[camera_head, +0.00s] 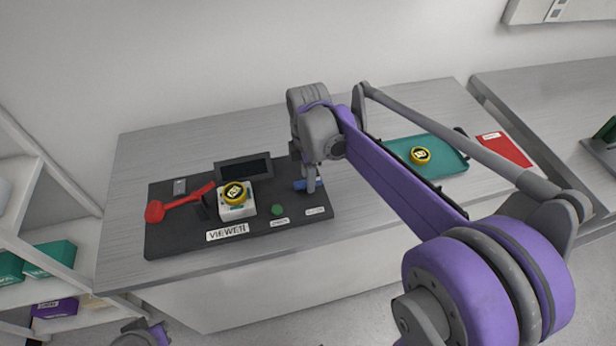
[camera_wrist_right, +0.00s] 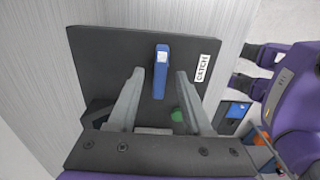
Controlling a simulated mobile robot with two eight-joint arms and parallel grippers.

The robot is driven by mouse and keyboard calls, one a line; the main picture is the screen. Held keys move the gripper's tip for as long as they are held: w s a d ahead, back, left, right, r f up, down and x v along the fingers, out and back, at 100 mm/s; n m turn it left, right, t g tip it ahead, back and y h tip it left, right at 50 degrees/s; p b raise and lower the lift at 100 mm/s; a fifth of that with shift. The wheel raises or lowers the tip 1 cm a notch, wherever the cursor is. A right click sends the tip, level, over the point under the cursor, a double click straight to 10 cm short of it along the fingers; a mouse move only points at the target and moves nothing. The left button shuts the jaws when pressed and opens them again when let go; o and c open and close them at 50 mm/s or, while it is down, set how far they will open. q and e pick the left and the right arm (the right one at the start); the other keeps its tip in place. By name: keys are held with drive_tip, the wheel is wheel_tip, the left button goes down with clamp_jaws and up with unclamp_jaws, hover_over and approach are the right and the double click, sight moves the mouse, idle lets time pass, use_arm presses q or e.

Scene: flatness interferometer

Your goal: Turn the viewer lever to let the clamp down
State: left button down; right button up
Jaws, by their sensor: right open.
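The viewer is a dark board (camera_head: 170,235) labelled VIEWER on the table. Its red lever (camera_head: 180,201) lies low toward the left, with its thick red end outermost. Right of the lever, a yellow and black round piece (camera_head: 235,192) sits on a white block (camera_head: 237,211). A dark screen (camera_head: 243,170) stands behind it. My right gripper (camera_head: 308,185) is over the board's right end, away from the lever. In the wrist view the open right gripper (camera_wrist_right: 156,85) has the blue catch (camera_wrist_right: 161,72) between its fingers, apparently not gripped.
A green button (camera_head: 278,210) is on the board, left of the catch. A teal tray (camera_head: 440,165) with another yellow and black round piece (camera_head: 420,155) lies right, beyond my right arm. A red card (camera_head: 506,149) is farther right. Shelves (camera_head: 40,230) stand left.

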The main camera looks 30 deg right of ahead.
drive_tip(key=shift+f, duration=0.3)
clamp_jaws()
